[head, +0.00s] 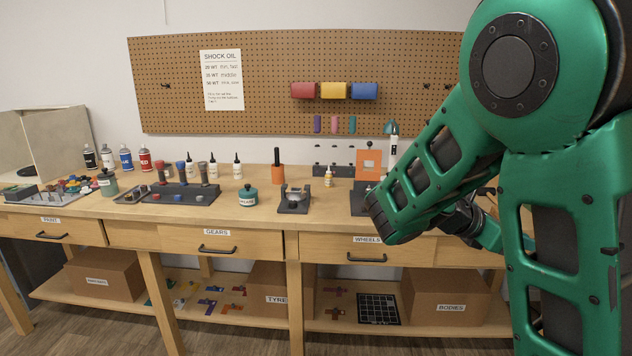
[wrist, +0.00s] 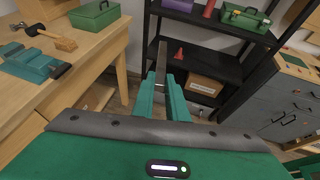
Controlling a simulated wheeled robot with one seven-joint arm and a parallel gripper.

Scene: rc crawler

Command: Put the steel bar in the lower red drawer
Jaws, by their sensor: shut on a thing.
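In the wrist view my gripper (wrist: 161,98) has its two green fingers shut on the steel bar (wrist: 161,62). The bar is a thin, dark grey strip that sticks out past the fingertips, clear of the bench and in front of the black shelf. In the head view my green arm fills the right side and hides the gripper and the bar. I see no drawer that I can tell is the lower red one. A grey cabinet with drawers (wrist: 285,98) stands at the right of the wrist view.
A black shelf (wrist: 225,62) holds a green case (wrist: 245,18), a red cone (wrist: 179,53) and a cardboard box (wrist: 204,85). A wooden bench (wrist: 85,65) with a green toolbox (wrist: 95,14) and a hammer (wrist: 50,38) is at left. The head view shows a cluttered workbench (head: 150,232) with labelled wooden drawers.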

